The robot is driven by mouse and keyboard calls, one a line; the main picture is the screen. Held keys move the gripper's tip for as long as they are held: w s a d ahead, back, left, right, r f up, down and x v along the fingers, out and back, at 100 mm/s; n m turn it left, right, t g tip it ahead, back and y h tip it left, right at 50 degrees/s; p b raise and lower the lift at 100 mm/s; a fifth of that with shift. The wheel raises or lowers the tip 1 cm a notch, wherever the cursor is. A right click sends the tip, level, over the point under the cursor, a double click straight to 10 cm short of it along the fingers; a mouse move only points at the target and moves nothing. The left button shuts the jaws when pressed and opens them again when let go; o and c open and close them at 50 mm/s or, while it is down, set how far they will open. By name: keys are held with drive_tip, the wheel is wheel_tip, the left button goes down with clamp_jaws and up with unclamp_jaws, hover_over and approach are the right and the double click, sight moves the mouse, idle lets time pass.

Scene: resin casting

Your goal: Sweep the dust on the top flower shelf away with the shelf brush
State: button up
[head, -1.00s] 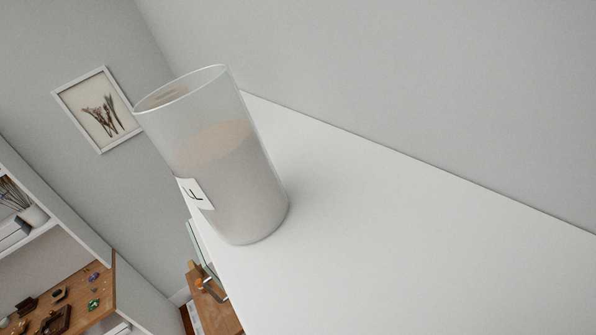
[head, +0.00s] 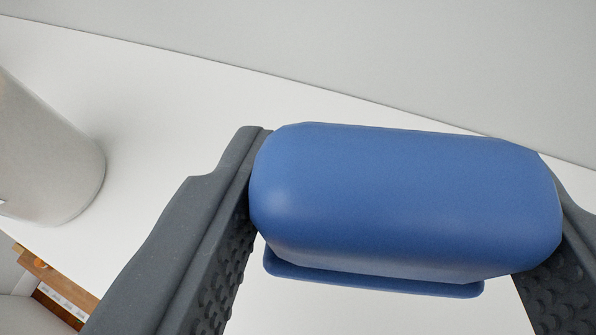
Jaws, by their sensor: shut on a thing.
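My gripper (head: 405,195) is shut on a rounded blue block, which looks like the handle of the shelf brush (head: 400,190). One dark grey finger presses each end of it. A thinner blue edge shows beneath the block, and no bristles are visible. The brush is in front of the white shelf top (head: 165,120), and I cannot tell whether it touches it. I see no clear dust on the bare part of the shelf. The brush and fingers hide much of the surface.
A pale cylindrical jar (head: 45,160) stands on the shelf at the left, apart from my gripper and cut off by the picture edge. A grey wall (head: 400,60) runs behind the shelf. Wooden furniture (head: 55,285) shows below at the lower left.

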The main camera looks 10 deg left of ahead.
sight(421, 203)
drive_tip(key=shift+d+r+p, duration=0.1)
drive_tip(key=shift+r+p, duration=1.15)
drive_tip(key=shift+r, duration=0.9)
drive_tip(key=shift+f, duration=0.1)
